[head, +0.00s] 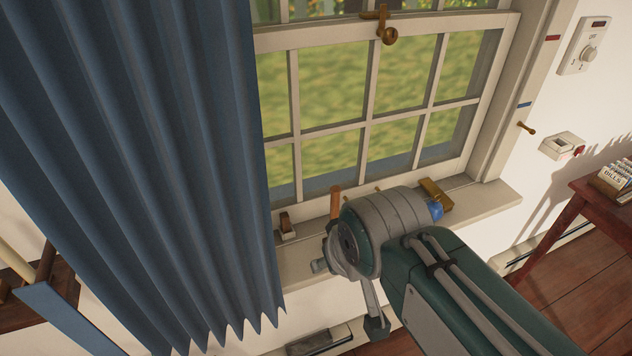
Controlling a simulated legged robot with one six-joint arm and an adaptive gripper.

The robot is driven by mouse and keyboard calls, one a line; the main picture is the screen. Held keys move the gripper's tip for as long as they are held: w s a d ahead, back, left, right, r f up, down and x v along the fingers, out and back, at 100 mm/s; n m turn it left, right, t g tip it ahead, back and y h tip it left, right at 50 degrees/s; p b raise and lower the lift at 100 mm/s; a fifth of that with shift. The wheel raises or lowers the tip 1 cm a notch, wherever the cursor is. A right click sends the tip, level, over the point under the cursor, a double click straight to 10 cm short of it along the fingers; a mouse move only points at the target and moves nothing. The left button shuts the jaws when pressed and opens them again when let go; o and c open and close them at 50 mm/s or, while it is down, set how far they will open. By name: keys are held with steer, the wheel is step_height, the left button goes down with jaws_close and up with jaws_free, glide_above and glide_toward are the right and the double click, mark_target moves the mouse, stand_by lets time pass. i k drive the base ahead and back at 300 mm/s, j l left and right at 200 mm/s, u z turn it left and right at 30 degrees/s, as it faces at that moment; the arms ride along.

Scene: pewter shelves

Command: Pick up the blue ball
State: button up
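A small blue rounded object (436,210) shows on the window sill, just past the right end of my arm's grey joint; it may be the blue ball. The joint hides part of it, so I cannot tell its full shape. My arm reaches in from the lower right and covers the middle of the sill. Jointed grey parts of its end (347,270) show left of the joint, in front of the sill. I cannot make out two fingertips or anything held between them.
A brass block (435,193) lies beside the blue object. A small white-and-brown item (287,227) and an orange-brown upright piece (335,202) stand further left. A blue curtain (140,150) hangs left of the window. A wooden table (600,200) stands at right.

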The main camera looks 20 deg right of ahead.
mark_target(434, 207)
steer(key=z, duration=1.4)
steer(key=i+l+u, duration=0.1)
steer(key=l, duration=0.25)
steer(key=i+l+u, duration=0.1)
steer(key=l, duration=0.65)
steer(key=i+u, duration=0.05)
